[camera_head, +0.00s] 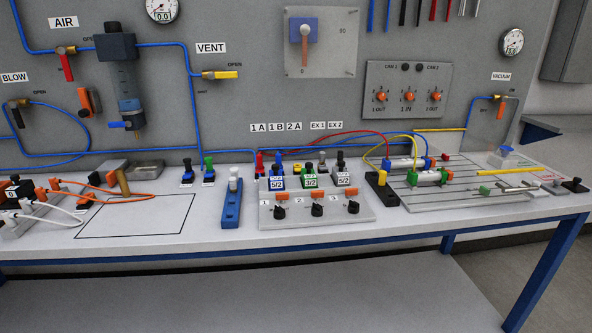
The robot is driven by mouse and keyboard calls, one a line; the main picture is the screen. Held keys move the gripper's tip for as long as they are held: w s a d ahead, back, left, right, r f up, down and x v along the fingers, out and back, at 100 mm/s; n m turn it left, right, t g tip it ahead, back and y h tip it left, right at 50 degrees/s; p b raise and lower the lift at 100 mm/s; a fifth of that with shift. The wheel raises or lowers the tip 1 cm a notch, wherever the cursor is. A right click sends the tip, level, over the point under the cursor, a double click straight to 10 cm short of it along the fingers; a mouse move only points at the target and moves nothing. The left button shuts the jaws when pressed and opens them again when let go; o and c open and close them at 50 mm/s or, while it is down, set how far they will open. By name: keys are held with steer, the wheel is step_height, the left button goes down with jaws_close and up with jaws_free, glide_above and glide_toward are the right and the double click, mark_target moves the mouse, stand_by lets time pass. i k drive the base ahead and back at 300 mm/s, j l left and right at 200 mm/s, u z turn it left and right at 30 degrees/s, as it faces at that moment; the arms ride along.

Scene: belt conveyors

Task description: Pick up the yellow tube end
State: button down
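A thin yellow tube (392,137) arches at the right of the bench in the head view. Its left side comes down near a black block (381,190) with a yellow fitting (382,178). Its right side drops toward the cylinders on the grey plate (455,190). The ends are too small to tell whether they are plugged in or loose. Two straight yellow strips also show, one at the plate's back edge (440,130) and one on the plate (507,173). My gripper is not in view.
A valve panel (345,213) with several coloured valves stands left of the black block. Red and blue tubes run close to the yellow tube. A blue holder (232,205) stands farther left. The bench front edge is clear. A grey wall panel (260,90) rises behind.

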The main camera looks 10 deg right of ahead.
mark_target(383, 174)
steer(key=i+j+u, duration=0.2)
steer(key=i+j, duration=0.5)
